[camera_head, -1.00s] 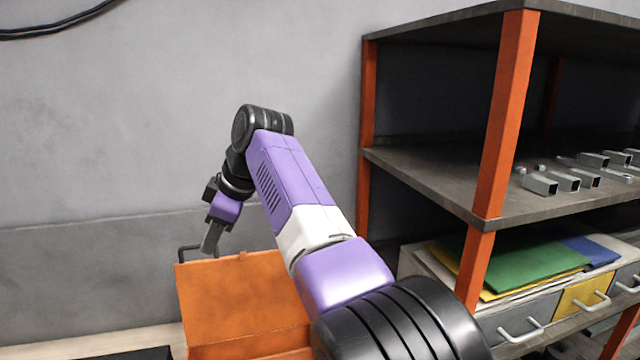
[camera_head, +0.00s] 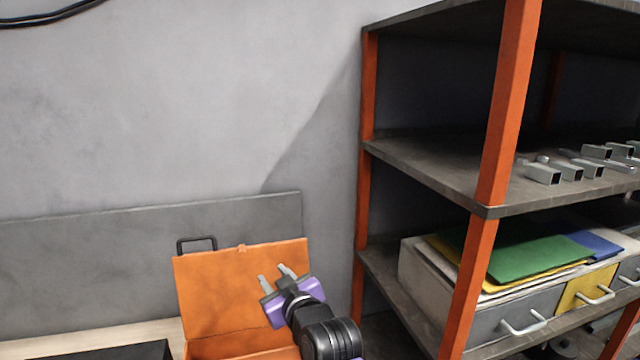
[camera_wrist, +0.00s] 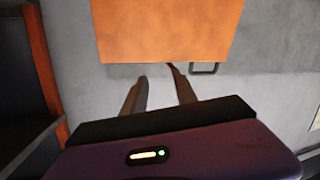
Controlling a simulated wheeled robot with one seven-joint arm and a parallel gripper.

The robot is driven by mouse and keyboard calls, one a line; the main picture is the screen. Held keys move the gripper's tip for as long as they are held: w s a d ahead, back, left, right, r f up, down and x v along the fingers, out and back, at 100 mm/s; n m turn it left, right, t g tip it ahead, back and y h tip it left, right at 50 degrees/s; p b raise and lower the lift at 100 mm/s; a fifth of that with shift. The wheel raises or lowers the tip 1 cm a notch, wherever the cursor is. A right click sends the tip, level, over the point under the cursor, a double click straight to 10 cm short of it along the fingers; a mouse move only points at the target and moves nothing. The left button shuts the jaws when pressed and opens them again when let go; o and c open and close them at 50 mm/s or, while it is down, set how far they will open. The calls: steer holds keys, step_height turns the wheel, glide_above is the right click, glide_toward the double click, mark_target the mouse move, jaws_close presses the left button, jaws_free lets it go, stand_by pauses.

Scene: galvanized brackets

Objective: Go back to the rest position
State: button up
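My gripper (camera_head: 277,275) is in front of the raised lid of the orange case in the head view, low in the picture. Its two grey fingers stand apart with nothing between them. In the wrist view the fingers (camera_wrist: 157,85) are also spread and empty, with the orange lid beyond their tips. The galvanized brackets (camera_head: 565,172) lie on the middle shelf at the right, well away from my gripper.
The orange case (camera_head: 215,300) stands open on a pale bench (camera_head: 80,340). A dark flat item (camera_head: 125,352) lies beside it. The orange-posted shelf unit (camera_head: 495,120) stands at right, with coloured folders (camera_head: 530,255) above grey and yellow drawers. The wall area above the case is clear.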

steer(key=s+d+f+m+t+h+b, duration=0.1)
steer(key=s+d+f+m+t+h, duration=0.15)
steer(key=s+d+f, duration=0.55)
steer(key=s+d+f+m+t+h+b, duration=0.1)
steer(key=s+d+f+m+t+b, duration=0.2)
steer(key=s+d, duration=0.9)
steer(key=s+d+f+m+g+h+b, duration=0.1)
steer(key=s+d, duration=0.2)
steer(key=s, duration=0.9)
steer(key=s+d+f+g+h+b, duration=0.1)
steer(key=s+d+f+g, duration=0.1)
steer(key=s, duration=1)
steer(key=s+d+f+m+g+h+b, duration=0.1)
steer(key=s+d, duration=0.3)
steer(key=s, duration=0.9)
steer(key=shift+d+f+m+g+h, duration=0.35)
steer(key=shift+d+f+h, duration=0.1)
steer(key=shift+f, duration=0.1)
